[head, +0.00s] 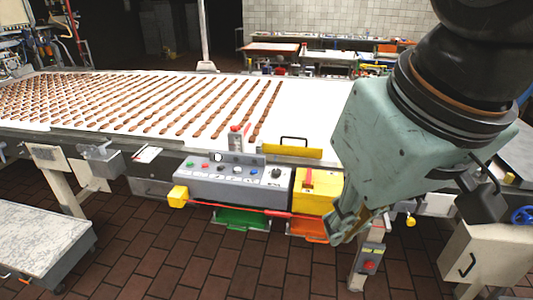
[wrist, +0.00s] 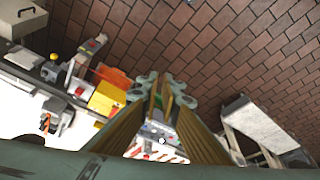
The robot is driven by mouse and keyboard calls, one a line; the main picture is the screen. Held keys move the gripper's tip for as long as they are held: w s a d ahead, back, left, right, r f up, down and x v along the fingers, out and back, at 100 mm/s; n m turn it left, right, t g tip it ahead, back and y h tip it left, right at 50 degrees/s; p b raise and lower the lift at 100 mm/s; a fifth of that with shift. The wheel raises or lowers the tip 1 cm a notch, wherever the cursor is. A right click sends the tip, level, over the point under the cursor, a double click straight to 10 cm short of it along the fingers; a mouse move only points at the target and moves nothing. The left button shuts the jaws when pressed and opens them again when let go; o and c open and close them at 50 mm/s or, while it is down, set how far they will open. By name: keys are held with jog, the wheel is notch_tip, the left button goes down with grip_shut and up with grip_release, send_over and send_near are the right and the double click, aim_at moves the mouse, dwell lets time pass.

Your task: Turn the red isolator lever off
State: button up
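The red isolator lever (head: 308,178) stands upright on the front of a yellow box (head: 325,184) on the conveyor's front side. The yellow box also shows in the wrist view (wrist: 104,99), left of my fingers; the lever is too small to make out there. My gripper (head: 347,226) hangs to the right of the box and a little lower in the head view, partly overlapping its right edge. In the wrist view my gripper (wrist: 164,92) shows a gap between its two fingers, with nothing held. I cannot tell how far the fingers are from the box.
A yellow handled bar (head: 289,151) lies behind. A post with a red button (head: 369,266) stands below my gripper. Open tiled floor lies in front.

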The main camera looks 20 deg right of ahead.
jog(key=o, duration=0.5)
jog(key=shift+w+r, duration=0.1)
jog(key=shift+w, duration=0.05)
jog(key=shift+o, duration=0.9)
jog(key=shift+w+d+r, duration=0.15)
jog(key=shift+w+r, duration=0.15)
jog(key=shift+w, duration=0.35)
jog(key=w+d+r+m+g+p, duration=0.1)
jog(key=w+d+r+p, duration=0.15)
jog(key=w, duration=0.95)
jog(key=m+g+p, duration=0.3)
jog(key=m+p, duration=0.2)
jog(key=p, duration=0.6)
send_over(309, 179)
notch_tip(309, 179, down, 20)
jog(key=f, duration=0.1)
jog(key=shift+a+r, duration=0.1)
jog(key=shift+r, duration=0.15)
jog(key=shift+f, duration=6.9)
